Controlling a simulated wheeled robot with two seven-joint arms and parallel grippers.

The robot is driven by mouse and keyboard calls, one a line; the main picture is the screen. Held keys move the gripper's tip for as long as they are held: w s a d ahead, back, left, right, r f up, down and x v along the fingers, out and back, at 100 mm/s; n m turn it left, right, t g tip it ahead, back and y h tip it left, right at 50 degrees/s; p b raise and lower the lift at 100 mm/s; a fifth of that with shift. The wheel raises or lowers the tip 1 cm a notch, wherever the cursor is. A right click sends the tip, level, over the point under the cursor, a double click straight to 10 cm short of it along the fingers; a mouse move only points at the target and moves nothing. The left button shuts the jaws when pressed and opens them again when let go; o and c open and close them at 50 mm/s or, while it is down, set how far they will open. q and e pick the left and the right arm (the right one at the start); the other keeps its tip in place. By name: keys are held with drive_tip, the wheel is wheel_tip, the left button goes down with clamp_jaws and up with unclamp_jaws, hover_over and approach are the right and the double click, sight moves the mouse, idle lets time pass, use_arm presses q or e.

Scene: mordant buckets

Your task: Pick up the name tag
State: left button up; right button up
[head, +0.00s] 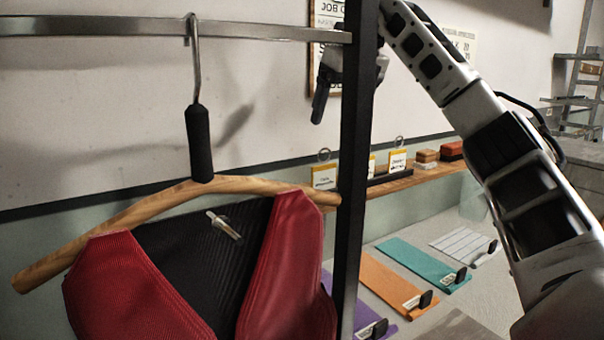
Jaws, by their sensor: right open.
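Several small white tags with yellow edges and dark print stand on the wooden shelf: one tag (323,177) at the left beside the black post, and another tag (397,161) farther right. Rings show above them. The print is too small to read, so I cannot tell which is the name tag. My right gripper (324,100) is open, above the shelf and the left tag, apart from both. The post hides part of its wrist. My left gripper is not in view.
A red and black vest (285,270) hangs on a wooden hanger (150,205) in front, with a small silver clip (223,225) on it. A black post (357,180) stands upright beside it. Purple, orange and teal panels (424,265) lie below the shelf (415,178).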

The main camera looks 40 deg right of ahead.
approach(325, 169)
drive_tip(key=x, duration=0.4)
drive_tip(key=shift+f, duration=0.45)
drive_tip(key=shift+x, duration=0.85)
drive_tip(key=p+x, duration=0.1)
drive_tip(key=x, duration=0.2)
drive_tip(key=shift+w+d+f, duration=0.1)
drive_tip(key=shift+w+f, duration=0.3)
drive_tip(key=shift+f, duration=0.15)
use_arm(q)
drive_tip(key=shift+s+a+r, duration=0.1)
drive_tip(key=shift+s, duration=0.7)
use_arm(e)
drive_tip(key=c, duration=1)
